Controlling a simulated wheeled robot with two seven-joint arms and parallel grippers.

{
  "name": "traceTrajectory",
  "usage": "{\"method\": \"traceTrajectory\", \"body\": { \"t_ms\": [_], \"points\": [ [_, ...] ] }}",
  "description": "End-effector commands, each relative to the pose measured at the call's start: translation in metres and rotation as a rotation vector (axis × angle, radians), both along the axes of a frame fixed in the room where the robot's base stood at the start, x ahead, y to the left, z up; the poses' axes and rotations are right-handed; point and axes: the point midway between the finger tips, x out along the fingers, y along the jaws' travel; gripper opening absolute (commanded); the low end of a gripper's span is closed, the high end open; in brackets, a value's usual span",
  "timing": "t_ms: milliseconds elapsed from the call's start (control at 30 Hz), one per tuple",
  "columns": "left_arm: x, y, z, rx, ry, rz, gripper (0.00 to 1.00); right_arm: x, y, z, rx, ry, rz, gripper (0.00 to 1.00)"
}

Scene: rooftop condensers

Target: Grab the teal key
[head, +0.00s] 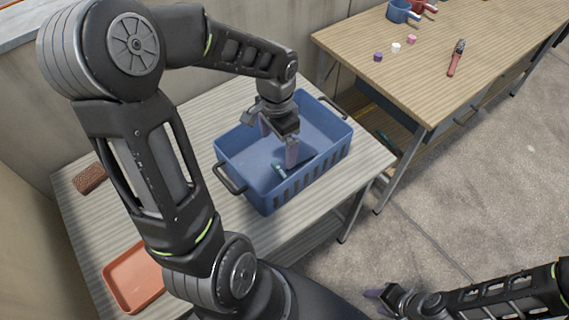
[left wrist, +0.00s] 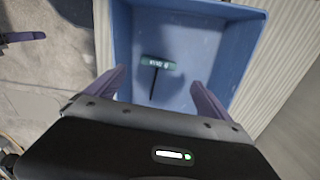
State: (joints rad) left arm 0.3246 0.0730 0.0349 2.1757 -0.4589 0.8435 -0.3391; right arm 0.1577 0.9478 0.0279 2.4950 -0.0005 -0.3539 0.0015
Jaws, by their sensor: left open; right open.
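The teal key (left wrist: 158,65) lies on the floor of a blue basket (head: 262,192). In the left wrist view it has a wide teal head with small lettering and a thin dark shaft. In the head view the key (head: 279,170) is partly hidden beside my left gripper. My left gripper (head: 278,150) reaches down into the basket, open and empty. In the left wrist view its two purple-grey fingers (left wrist: 162,92) stand apart, on either side of the key's shaft in the picture, and do not touch it. My right gripper (head: 379,300) is open and empty over the floor at the lower right.
The basket stands on a light wooden table with an orange tray (head: 135,276) and a brown textured block (head: 89,179). A second table (head: 440,60) holds a red-handled tool (head: 456,58), mugs and small coloured pieces. Concrete floor on the right is clear.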

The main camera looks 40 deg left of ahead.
Motion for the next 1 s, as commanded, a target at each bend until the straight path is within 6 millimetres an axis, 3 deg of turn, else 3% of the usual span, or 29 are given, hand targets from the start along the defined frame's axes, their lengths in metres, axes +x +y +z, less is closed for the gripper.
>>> {"method": "traceTrajectory", "body": {
  "t_ms": [267,633,1000],
  "points": [
    [-0.001,0.000,-0.006,0.000,0.003,0.000,0.93,0.000,0.000,0.000,0.000,0.000,0.000,0.43],
    [-0.001,0.000,-0.057,0.000,0.002,0.001,0.93,0.000,0.000,0.002,-0.001,0.001,0.000,0.43],
    [0.000,0.000,-0.061,0.000,0.001,0.000,0.93,0.000,0.000,0.002,-0.001,0.001,0.000,0.43]
  ]
}}
